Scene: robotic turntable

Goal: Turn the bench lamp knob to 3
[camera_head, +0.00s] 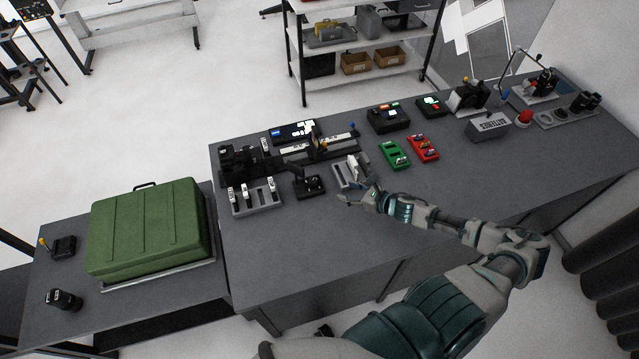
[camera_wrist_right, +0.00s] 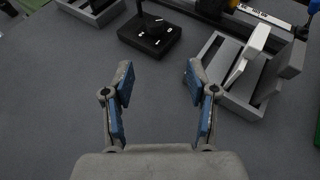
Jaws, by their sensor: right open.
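A small black box with a black knob (camera_wrist_right: 152,24) and white marks around it sits on the dark bench. It also shows in the head view (camera_head: 309,186), left of my right gripper. The marks are too small to read, and I cannot tell which one the knob points at. My right gripper (camera_wrist_right: 160,68) is open, with nothing between its blue-padded fingers, and the box lies ahead of it, apart from the fingertips. In the head view my right gripper (camera_head: 352,191) hovers over the front part of the bench. My left gripper is not in view.
A grey tray (camera_wrist_right: 238,102) holding pale upright pieces stands close by the right finger. A green tray (camera_head: 394,156) and a red tray (camera_head: 423,148) lie farther right. A green case (camera_head: 148,228) rests on the lower left table. The bench's front strip is clear.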

